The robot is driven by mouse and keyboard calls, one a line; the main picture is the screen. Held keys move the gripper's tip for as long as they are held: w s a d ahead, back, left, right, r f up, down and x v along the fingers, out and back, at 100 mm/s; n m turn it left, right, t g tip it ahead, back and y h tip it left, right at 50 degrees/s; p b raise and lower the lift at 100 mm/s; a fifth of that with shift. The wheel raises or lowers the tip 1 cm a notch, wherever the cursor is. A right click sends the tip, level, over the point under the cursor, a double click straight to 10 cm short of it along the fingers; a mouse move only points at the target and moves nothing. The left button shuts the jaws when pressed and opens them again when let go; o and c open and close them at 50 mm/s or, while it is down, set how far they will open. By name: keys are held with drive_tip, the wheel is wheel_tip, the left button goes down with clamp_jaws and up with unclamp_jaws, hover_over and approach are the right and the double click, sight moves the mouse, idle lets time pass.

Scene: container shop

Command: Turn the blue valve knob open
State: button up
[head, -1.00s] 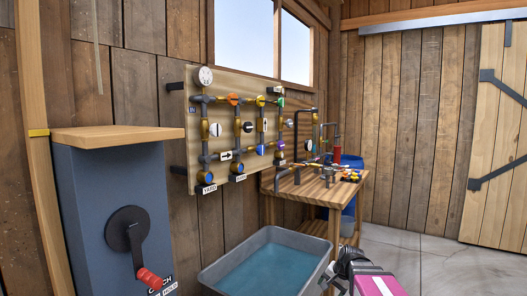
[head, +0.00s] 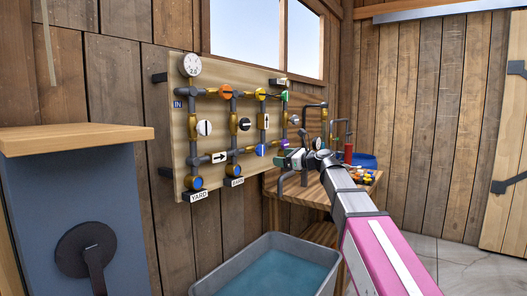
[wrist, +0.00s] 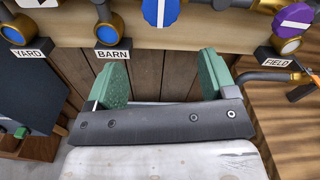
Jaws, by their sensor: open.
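The blue valve knob (head: 261,150) sits on the lower horizontal pipe of the wall board, left of a purple knob (head: 284,143). In the wrist view the blue knob (wrist: 160,10) is cut by the top edge; its white stripe runs about upright, across the pipe. My gripper (wrist: 163,72) is open and empty, its two green fingers apart below the blue knob and not touching it. In the head view my arm reaches in from the lower right, and the gripper end is near the board's lower right; its fingers are hard to make out.
The board (head: 213,135) also carries orange, yellow, green, black and white knobs and a gauge (head: 190,65). BARN (wrist: 113,50) and FIELD (wrist: 276,64) outlets flank the gripper. A water trough (head: 262,272) stands below. A wooden bench (head: 311,187) with pipes is behind my arm.

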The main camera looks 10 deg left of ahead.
sight(262, 151)
drive_tip(key=x, duration=0.3)
drive_tip(key=r+x, duration=0.1)
drive_tip(key=x, duration=0.3)
drive_tip(key=r+x, duration=0.1)
drive_tip(key=x, duration=0.3)
drive_tip(key=shift+a, duration=0.15)
drive_tip(key=c, duration=0.9)
